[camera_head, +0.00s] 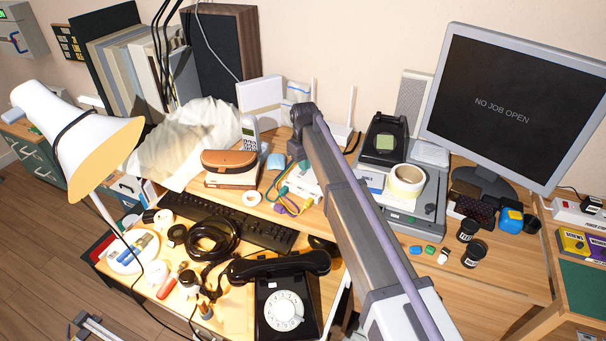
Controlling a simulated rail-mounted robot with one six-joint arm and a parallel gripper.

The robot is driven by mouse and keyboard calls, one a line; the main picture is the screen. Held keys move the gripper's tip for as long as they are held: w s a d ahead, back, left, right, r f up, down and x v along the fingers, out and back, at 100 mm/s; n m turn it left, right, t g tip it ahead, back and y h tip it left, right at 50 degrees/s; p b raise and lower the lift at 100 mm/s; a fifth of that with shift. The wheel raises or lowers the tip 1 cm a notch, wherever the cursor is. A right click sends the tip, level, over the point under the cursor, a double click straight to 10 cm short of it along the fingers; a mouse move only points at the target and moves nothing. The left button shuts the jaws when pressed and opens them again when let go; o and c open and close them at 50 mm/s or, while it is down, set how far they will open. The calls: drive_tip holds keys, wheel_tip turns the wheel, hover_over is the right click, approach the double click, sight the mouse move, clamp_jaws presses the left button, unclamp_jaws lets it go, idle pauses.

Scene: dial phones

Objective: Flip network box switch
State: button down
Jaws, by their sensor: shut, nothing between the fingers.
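A small white box (302,181) with yellow, green and purple cables plugged in lies on the desk, left of my arm. It looks like the network box, but its switch is too small to make out. A white device with upright antennas (342,132) stands behind it, partly covered by my arm. My arm reaches from the bottom right up to a dark joint above and behind the cabled box. My gripper's fingers do not show; they may be hidden behind the arm.
A black dial phone (285,300), a keyboard (230,222) and coiled black cable (212,237) crowd the front left. A lamp (90,135) stands at left. A grey machine with a tape roll (406,181) and a monitor (515,105) are at right. Small jars (474,252) stand before them.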

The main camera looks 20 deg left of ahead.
drive_tip(key=shift+f+b, duration=0.3)
drive_tip(key=shift+f, duration=0.05)
drive_tip(key=shift+r, duration=0.1)
wheel_tip(320, 180, up, 7)
drive_tip(key=p, duration=0.7)
drive_tip(key=shift+r, duration=0.1)
